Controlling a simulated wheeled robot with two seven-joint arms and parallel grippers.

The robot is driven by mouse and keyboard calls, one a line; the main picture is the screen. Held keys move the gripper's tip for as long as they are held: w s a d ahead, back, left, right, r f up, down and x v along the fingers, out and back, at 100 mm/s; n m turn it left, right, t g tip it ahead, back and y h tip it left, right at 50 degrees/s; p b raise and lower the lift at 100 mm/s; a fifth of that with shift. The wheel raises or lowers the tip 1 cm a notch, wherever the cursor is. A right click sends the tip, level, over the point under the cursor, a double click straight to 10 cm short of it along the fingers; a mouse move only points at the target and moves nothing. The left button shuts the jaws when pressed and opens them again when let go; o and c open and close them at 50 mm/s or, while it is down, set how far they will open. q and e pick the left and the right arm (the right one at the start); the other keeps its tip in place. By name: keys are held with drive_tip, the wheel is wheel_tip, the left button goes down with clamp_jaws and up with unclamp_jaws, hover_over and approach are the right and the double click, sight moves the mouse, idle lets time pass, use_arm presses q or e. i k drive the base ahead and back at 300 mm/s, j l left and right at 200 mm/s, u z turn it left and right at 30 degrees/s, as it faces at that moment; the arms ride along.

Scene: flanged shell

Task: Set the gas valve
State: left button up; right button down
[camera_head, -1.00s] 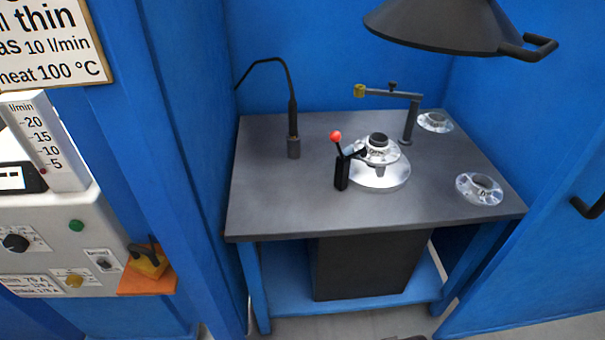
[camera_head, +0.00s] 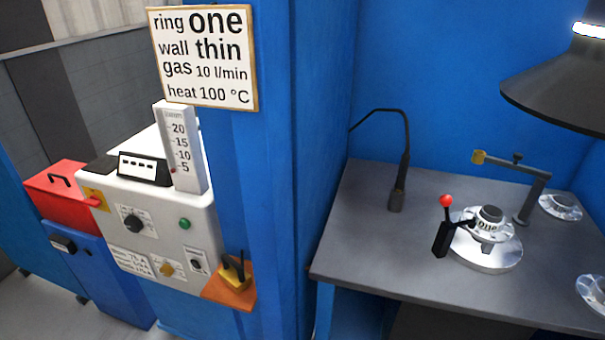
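A white machine (camera_head: 185,230) stands at the left with a flow gauge (camera_head: 181,150) on top, marked 20, 15, 10 and 5. A small red marker (camera_head: 173,170) sits near the 5 mark. I cannot tell which one is the gas valve. A sign (camera_head: 205,58) reads ring one, wall thin, gas 10 l/min, heat 100 °C. Neither of my grippers is in view.
An orange shelf (camera_head: 228,292) holding a yellow and black tool (camera_head: 234,270) juts from the machine's right. A dark bench (camera_head: 365,240) bears a flanged part (camera_head: 488,222) on a fixture, under a lamp (camera_head: 560,90). A red box (camera_head: 64,195) stands at far left.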

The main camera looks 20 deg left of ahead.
sight(165, 270)
drive_tip(key=u, duration=1.3)
